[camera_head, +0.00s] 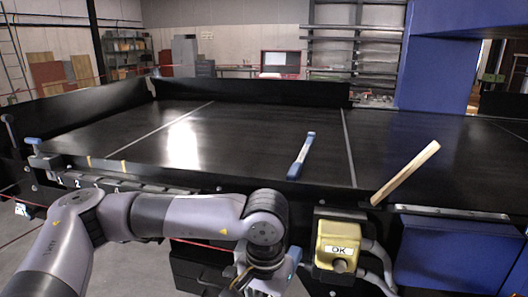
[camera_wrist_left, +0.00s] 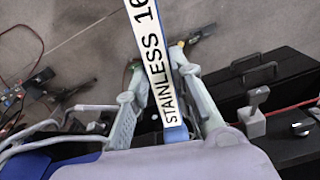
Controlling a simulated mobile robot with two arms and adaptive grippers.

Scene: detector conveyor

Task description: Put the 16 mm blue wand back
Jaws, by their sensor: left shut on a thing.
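A flat wand with a white label reading "STAINLESS 16" (camera_wrist_left: 153,52) and a blue end (camera_wrist_left: 175,134) is between the fingers of my left gripper (camera_wrist_left: 157,65), which is shut on it. Its far end runs out of the top of the left wrist view. In the head view, my left gripper (camera_head: 268,284) is low in front of the conveyor, cut by the bottom edge, and the held wand is mostly hidden. Another blue and white wand (camera_head: 302,156) lies on the belt; its label is too small to read. My right gripper is not in view.
A numbered rail (camera_head: 120,186) runs along the conveyor's front left edge, with a light blue piece (camera_head: 36,147) at its end. A yellow OK box (camera_head: 338,247) stands right of my gripper. The belt (camera_head: 240,135) is mostly clear.

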